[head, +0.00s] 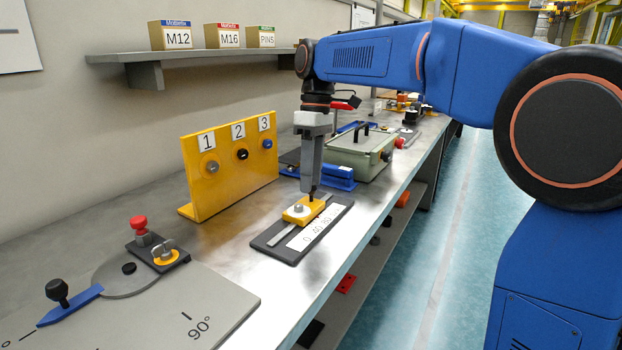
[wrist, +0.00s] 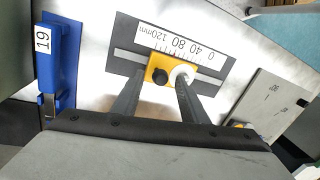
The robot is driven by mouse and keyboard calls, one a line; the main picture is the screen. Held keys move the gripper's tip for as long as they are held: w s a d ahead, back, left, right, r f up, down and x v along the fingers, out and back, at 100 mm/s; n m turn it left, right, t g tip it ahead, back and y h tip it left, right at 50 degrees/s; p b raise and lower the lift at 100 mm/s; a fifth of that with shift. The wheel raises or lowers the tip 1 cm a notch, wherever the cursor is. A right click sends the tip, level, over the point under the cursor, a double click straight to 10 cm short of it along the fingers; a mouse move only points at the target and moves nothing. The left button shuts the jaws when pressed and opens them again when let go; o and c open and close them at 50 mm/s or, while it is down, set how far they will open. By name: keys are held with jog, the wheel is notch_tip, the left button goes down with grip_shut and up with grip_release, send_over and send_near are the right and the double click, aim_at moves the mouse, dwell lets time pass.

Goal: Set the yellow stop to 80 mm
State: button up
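The yellow stop (head: 297,216) sits on a slotted dark rail plate (head: 262,241) with a white scale marked 0, 40, 80 and 120 mm. The stop carries a pale round knob and a black peg. In the wrist view the stop (wrist: 152,68) is beside the scale (wrist: 182,45), but I cannot read its exact setting. My gripper (head: 311,188) points down over the stop. In the wrist view its two fingers (wrist: 158,84) are apart, one on each side of the black peg (wrist: 160,77). The right finger partly covers the pale knob (wrist: 183,74).
A yellow panel (head: 228,176) numbered 1 to 3 stands left of the rail. A blue fixture (head: 338,180) and a green case (head: 362,150) stand behind it. A grey dial plate (head: 205,300) with a blue lever (head: 72,305) lies in front.

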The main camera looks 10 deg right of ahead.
notch_tip(320, 180, up, 11)
jog(key=w+d, duration=0.1)
jog(key=w, duration=0.1)
dwell(0.5)
jog(key=s+d+f+m+t, duration=0.2)
jog(key=s+d+f+m, duration=0.1)
jog(key=s+d+f, duration=0.3)
jog(key=s+d+f+m+t, duration=0.1)
jog(key=s+d+f+m, duration=0.3)
jog(key=s+d, duration=0.4)
jog(key=s+d+f+m+t, duration=0.2)
jog(key=s+d+f, duration=0.1)
jog(key=s+f, duration=0.5)
jog(key=s+d+f+m+t+h, duration=0.1)
jog(key=s+d+f+m, duration=0.2)
jog(key=s+f, duration=0.5)
notch_tip(320, 180, down, 3)
jog(key=shift+d+f+m+t, duration=0.2)
jog(key=shift+d+m+t, duration=0.1)
jog(key=shift+d+t, duration=0.1)
